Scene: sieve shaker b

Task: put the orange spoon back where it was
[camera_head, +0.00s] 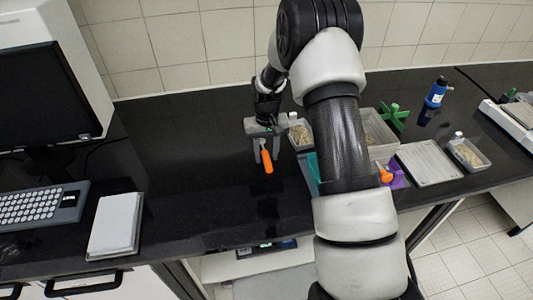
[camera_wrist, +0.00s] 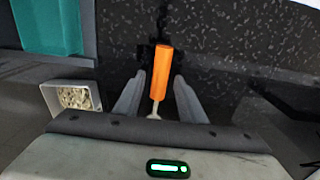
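The orange spoon (camera_head: 267,161) shows below and between the fingers of my gripper (camera_head: 266,158), over the black bench. In the wrist view its orange handle (camera_wrist: 160,72) points away from my palm, and its thin pale neck lies towards me. My gripper's two fingers (camera_wrist: 159,88) stand apart, one on each side of the spoon. A dark gap shows between each finger and the handle. I cannot tell whether the spoon touches the bench. Another orange item (camera_head: 385,174) shows by a purple holder (camera_head: 398,178), partly hidden by my arm.
A tray of grains (camera_head: 299,132) stands right of my gripper, by a teal item (camera_head: 313,165). Farther right are a green item (camera_head: 393,118), a blue bottle (camera_head: 436,93), a pale plate (camera_head: 430,162) and another grain tray (camera_head: 468,154).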

